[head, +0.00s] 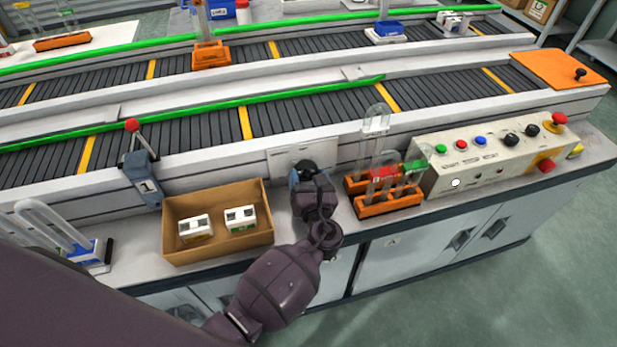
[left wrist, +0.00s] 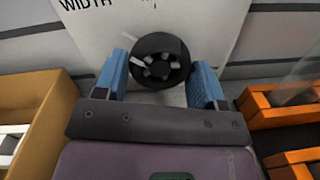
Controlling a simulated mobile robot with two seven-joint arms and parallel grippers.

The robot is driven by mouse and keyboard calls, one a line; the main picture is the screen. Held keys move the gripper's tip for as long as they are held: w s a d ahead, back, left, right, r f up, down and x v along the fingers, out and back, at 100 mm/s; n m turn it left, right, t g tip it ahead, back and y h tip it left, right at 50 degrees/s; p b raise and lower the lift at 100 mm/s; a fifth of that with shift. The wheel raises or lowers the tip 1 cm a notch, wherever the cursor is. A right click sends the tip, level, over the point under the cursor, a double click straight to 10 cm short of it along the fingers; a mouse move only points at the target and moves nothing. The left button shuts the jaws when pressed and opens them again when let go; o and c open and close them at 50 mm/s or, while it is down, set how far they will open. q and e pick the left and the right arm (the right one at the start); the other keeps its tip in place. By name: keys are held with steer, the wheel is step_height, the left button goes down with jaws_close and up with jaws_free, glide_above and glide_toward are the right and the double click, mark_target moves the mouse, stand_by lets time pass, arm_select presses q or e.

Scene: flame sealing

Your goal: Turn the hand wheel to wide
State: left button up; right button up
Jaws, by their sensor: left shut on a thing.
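The hand wheel (left wrist: 172,46) is black and round, with spokes and a light mark on its left side. It sits on a white panel (left wrist: 215,20) lettered "WIDTH", partly cut off, in the left wrist view; any other lettering there is unreadable. My left gripper (left wrist: 161,76) has its two blue fingers on either side of the wheel, shut on it. In the head view my left gripper (head: 306,180) is at the white panel (head: 284,158) on the conveyor's front side and mostly hides the wheel. My right gripper is not in view.
A cardboard box (head: 168,228) with two small white packs stands left of my gripper. Orange racks (head: 390,207) with glass tubes stand close on its right. A control box (head: 455,180) with buttons is farther right. A red-knobbed lever (head: 135,140) stands at the left.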

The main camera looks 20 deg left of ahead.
arm_select(q)
steer(key=n, duration=0.2)
steer(key=n+b, duration=0.1)
steer(key=n, duration=0.1)
steer(key=shift+f+n+b, duration=0.2)
steer(key=shift+n+b, duration=0.1)
steer(key=n+b, duration=0.1)
steer(key=n, duration=0.2)
steer(key=shift+n+y+b, duration=0.4)
steer(key=shift+n, duration=0.6)
steer(key=shift+n+b, duration=0.5)
steer(key=shift+n, duration=0.7)
steer(key=shift+n+b, duration=0.45)
steer(key=shift+n, duration=0.75)
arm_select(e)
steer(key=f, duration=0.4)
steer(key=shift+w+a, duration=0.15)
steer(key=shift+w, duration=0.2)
arm_select(q)
steer(key=shift+r+n+y, duration=0.1)
steer(key=shift+n+y, duration=0.2)
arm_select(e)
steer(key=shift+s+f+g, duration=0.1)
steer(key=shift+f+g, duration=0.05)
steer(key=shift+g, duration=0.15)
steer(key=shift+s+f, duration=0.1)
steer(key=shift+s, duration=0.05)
arm_select(q)
steer(key=o, duration=0.9)
